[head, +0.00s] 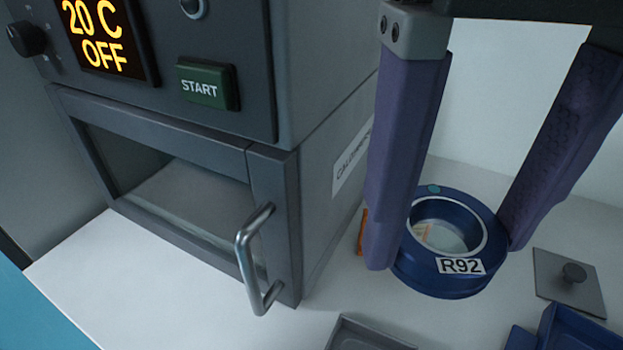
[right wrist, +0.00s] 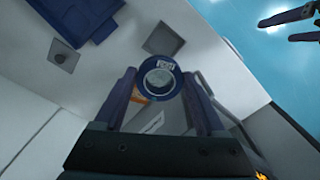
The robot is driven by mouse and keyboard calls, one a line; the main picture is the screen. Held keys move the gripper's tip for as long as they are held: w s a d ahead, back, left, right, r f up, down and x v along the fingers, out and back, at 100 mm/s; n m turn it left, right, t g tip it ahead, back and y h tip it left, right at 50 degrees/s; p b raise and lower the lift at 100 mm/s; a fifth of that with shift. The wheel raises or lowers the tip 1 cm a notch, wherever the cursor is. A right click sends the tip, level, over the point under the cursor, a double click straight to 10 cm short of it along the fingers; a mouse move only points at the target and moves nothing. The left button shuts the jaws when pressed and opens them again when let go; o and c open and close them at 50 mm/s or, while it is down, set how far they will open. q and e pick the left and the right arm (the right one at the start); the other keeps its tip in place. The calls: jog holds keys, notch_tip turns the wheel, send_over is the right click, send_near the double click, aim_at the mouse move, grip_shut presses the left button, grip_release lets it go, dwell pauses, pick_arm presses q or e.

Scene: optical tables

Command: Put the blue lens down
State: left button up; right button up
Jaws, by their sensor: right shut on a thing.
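The blue lens (head: 443,283) is a dark blue ring with clear glass in the middle, a white R92 label and a small green dot on its rim. My right gripper (head: 445,250) is shut on it, with one purple finger on each side. The lens looks level; I cannot tell whether it touches the white table top (head: 190,290). In the right wrist view the lens (right wrist: 160,58) sits between the tips of my right gripper (right wrist: 160,85). Another gripper's fingers, likely my left gripper (right wrist: 290,27), show at the top right of that view.
A grey oven (head: 300,80) reading 20 C OFF, with a START button and metal handle (head: 258,260), stands left of the lens. A grey plate with a knob (head: 570,282) lies to the right. A grey tray (head: 365,335) and a blue tray (head: 575,335) are in front. An orange thing (head: 361,232) is partly hidden.

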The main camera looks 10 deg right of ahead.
jog(key=f, duration=0.1)
jog(key=a+f+b, duration=0.1)
jog(key=shift+w+f, duration=0.15)
jog(key=shift+f, duration=0.2)
notch_tip(320, 180, down, 15)
jog(key=b, duration=0.5)
jog(key=shift+a+b, duration=0.1)
jog(key=shift+b, duration=0.3)
jog(key=shift+f+b, duration=0.7)
jog(key=shift+f, duration=1.7)
pick_arm(q)
notch_tip(320, 180, down, 9)
jog(key=shift+a+f, duration=0.2)
jog(key=shift+a, duration=0.05)
pick_arm(e)
jog(key=o, duration=1.1)
jog(key=shift+f, duration=0.1)
